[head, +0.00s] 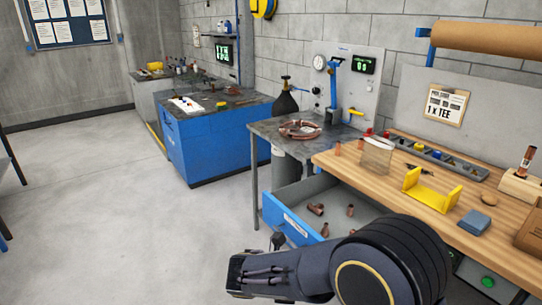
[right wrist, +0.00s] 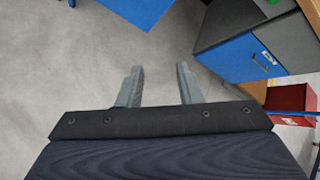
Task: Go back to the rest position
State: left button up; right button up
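My right gripper (right wrist: 159,72) shows in the right wrist view with its two grey fingers spread apart. Nothing is between them; only bare concrete floor shows beyond. In the head view my right arm comes in from the bottom right and reaches left, in front of the open drawer (head: 287,219). The gripper's fingers are not clear in that view. My left gripper and left arm are not in view. Copper fittings (head: 316,209) lie loose in the drawer.
The wooden workbench (head: 392,178) at right carries a yellow bracket (head: 431,190), a blue block (head: 474,222) and a parts tray. A metal side table (head: 265,130) holds a copper coil (head: 300,129). A blue cabinet (head: 215,146) stands behind. The floor (head: 90,200) at left is clear.

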jog(key=s+d+r+m+g+y, duration=0.4)
jog(key=s+d+r+m+y, duration=0.15)
jog(key=s+d+m, duration=0.7)
jog(key=s+r+m+t+y+p, duration=0.1)
jog(key=s+m, duration=0.4)
jog(key=m, duration=0.6)
jog(key=s+r+m+t+y+p, duration=0.1)
jog(key=s+r+m+t+y, duration=0.2)
jog(key=m, duration=0.8)
jog(key=s+r+y, duration=0.1)
jog(key=s+y, duration=0.1)
jog(key=s, duration=0.1)
jog(key=shift+s+t, duration=0.15)
jog(key=shift+t, duration=0.15)
